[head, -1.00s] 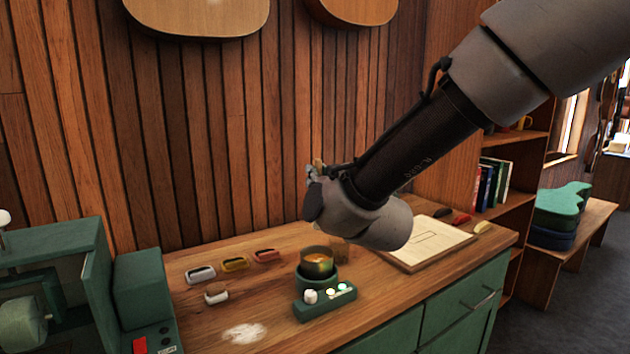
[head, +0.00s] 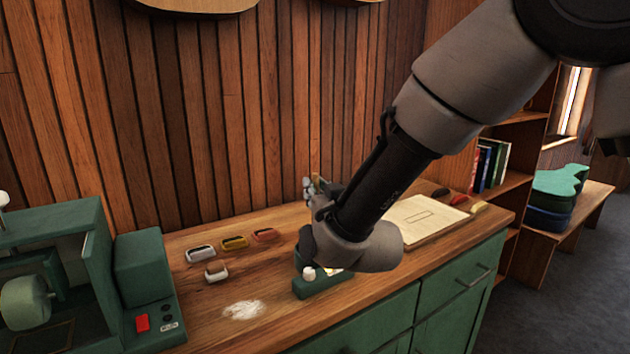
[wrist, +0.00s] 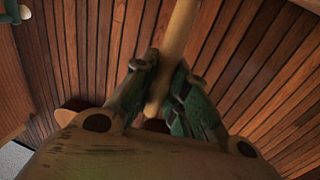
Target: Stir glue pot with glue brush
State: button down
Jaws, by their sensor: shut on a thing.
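In the wrist view my gripper (wrist: 166,92) is shut on the pale wooden handle of the glue brush (wrist: 178,38). The handle runs between the fingers and out of the top of the picture; the bristles do not show. In the head view my wrist hangs over the green warmer base (head: 318,287) on the bench and hides the glue pot. Whether the brush is in the pot or above it cannot be seen.
Small white, yellow and orange holders (head: 233,243) stand left of the base, with white powder (head: 242,310) in front. A green machine (head: 48,285) stands at the left. A pale board (head: 422,218) lies to the right. The plank wall (head: 235,130) rises behind the bench.

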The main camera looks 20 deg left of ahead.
jog(key=shift+f, duration=1.95)
